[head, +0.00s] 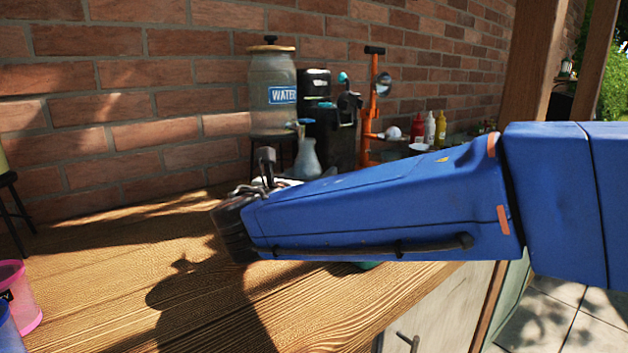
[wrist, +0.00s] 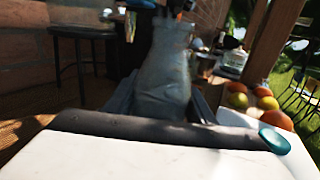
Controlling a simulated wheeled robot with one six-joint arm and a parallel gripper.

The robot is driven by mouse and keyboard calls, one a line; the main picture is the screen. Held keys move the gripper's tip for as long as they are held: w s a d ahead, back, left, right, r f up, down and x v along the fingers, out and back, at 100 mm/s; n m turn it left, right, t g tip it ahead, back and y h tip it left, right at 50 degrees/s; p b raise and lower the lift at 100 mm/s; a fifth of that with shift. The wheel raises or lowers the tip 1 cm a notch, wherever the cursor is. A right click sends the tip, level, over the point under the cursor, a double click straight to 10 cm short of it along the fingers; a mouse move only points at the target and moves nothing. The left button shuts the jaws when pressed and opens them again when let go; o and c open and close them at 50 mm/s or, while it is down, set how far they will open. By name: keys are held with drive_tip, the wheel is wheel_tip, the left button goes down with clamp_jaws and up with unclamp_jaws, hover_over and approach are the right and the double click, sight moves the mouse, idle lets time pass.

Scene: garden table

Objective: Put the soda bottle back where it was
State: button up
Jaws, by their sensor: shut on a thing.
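The soda bottle (wrist: 165,72) is a grey-blue, translucent vessel with a narrow neck and wider body. It stands roughly upright in the middle of the wrist view, between the dark fingers of my gripper (wrist: 163,103), which is shut on it. In the head view the bottle (head: 307,160) shows above my blue arm, in front of the water dispenser. My arm hides its lower part and my fingers there. I cannot tell whether its base touches the table.
The wooden table (head: 110,290) is largely clear at the front left. The water dispenser (head: 272,90) on its stand, a black machine (head: 316,85) and an orange stand (head: 375,100) line the brick wall. Sauce bottles (head: 429,128) stand farther right. Fruit (wrist: 266,103) shows right in the wrist view.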

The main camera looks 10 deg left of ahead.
drive_tip(key=shift+f, duration=0.7)
drive_tip(key=shift+f, duration=0.1)
drive_tip(key=o, duration=1.6)
drive_tip(key=shift+c, duration=0.2)
drive_tip(key=shift+s, duration=0.1)
drive_tip(key=v, duration=1.1)
drive_tip(key=shift+s, duration=0.4)
